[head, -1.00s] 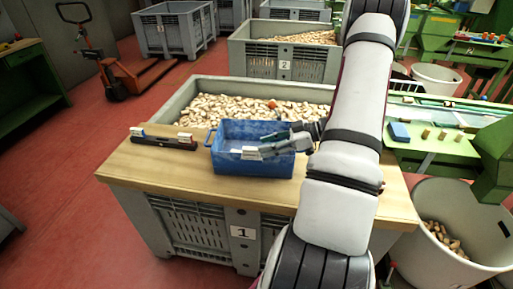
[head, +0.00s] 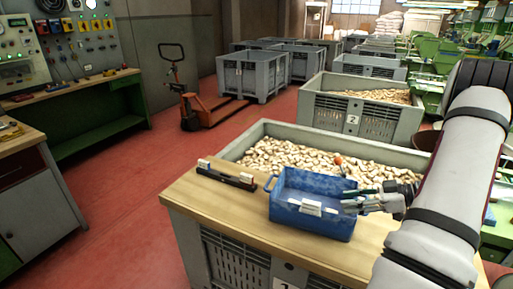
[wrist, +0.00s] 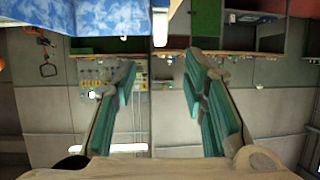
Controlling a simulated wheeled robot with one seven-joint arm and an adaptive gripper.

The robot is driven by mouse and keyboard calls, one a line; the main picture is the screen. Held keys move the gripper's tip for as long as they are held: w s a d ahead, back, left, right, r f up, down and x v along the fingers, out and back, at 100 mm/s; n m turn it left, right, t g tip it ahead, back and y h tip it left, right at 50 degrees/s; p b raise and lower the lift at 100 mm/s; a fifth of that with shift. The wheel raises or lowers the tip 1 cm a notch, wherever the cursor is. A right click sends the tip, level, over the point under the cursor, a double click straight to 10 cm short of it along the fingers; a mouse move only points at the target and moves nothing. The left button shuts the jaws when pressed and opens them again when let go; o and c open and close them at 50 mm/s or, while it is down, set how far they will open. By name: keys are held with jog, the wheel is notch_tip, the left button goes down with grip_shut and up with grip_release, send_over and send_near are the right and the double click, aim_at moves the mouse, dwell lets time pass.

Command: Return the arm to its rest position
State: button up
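My gripper (head: 352,198) is at the right side of the blue crate (head: 291,218) in the head view, with my arm reaching in from the right. In the wrist view my gripper's two fingers (wrist: 160,75) stand well apart with nothing between them. The wrist view looks upside down, with part of the blue crate (wrist: 108,16) and a white label (wrist: 160,22) along its top edge. I cannot tell whether the fingers touch the crate.
The crate stands on a wooden board (head: 235,220) across the front of a grey bin (head: 262,132) full of corks. A black bar with white blocks (head: 225,175) lies left of the crate. A pallet truck (head: 192,105) and several bins stand behind. Red floor at left is clear.

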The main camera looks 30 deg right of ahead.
jog(key=w+d+r+h, duration=0.1)
jog(key=w+r+h, duration=0.6)
jog(key=w+r, duration=0.65)
jog(key=w+a+r+m+h, duration=0.2)
jog(key=w+a+r+h, duration=0.1)
jog(key=r, duration=0.3)
jog(key=w+a+r+m+h, duration=0.1)
jog(key=w+a+r+h, duration=0.15)
jog(key=r, duration=0.25)
jog(key=s+a+r+m+g, duration=0.1)
jog(key=s+a+r+m, duration=0.1)
jog(key=s+a, duration=0.35)
jog(key=s+a+r+m+g, duration=0.1)
jog(key=s+a+r+m, duration=0.15)
jog(key=a, duration=0.55)
jog(key=s+a+f+g+y, duration=0.1)
jog(key=s+a+f+y, duration=0.1)
jog(key=s+a, duration=0.7)
jog(key=s+a+f+g+y, duration=0.2)
jog(key=s+a+f, duration=0.2)
jog(key=s+a, duration=0.5)
jog(key=shift+s+a+g, duration=0.2)
jog(key=shift+a+g, duration=0.1)
jog(key=shift+a, duration=0.1)
jog(key=shift+y, duration=0.25)
